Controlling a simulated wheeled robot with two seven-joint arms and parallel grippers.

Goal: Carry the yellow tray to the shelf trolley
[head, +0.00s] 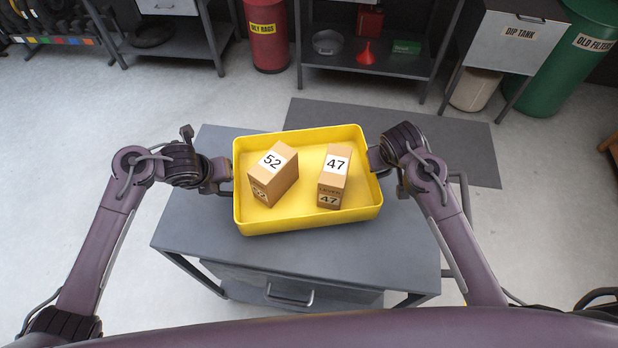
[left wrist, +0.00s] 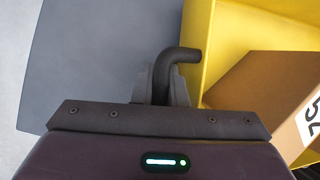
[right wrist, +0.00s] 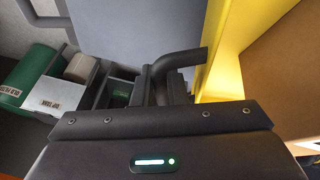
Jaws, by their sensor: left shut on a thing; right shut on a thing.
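The yellow tray (head: 300,222) is over the grey top of a cart (head: 195,225) in front of me; I cannot tell whether it touches the top. Two cardboard boxes stand in it, one marked 52 (head: 274,176) and one marked 47 (head: 334,178). My left gripper (head: 226,172) is shut on the tray's left handle, a dark bent bar (left wrist: 182,55). My right gripper (head: 377,160) is shut on the right handle (right wrist: 180,62). The tray's yellow wall shows beside the handle in the left wrist view (left wrist: 205,45) and right wrist view (right wrist: 222,65).
A dark mat (head: 440,140) lies on the floor behind the cart. Along the back stand a red oily rags bin (head: 266,40), dark shelf units (head: 375,60), a dip tank (head: 515,45) and a green old filters drum (head: 572,60). The pale floor at left is clear.

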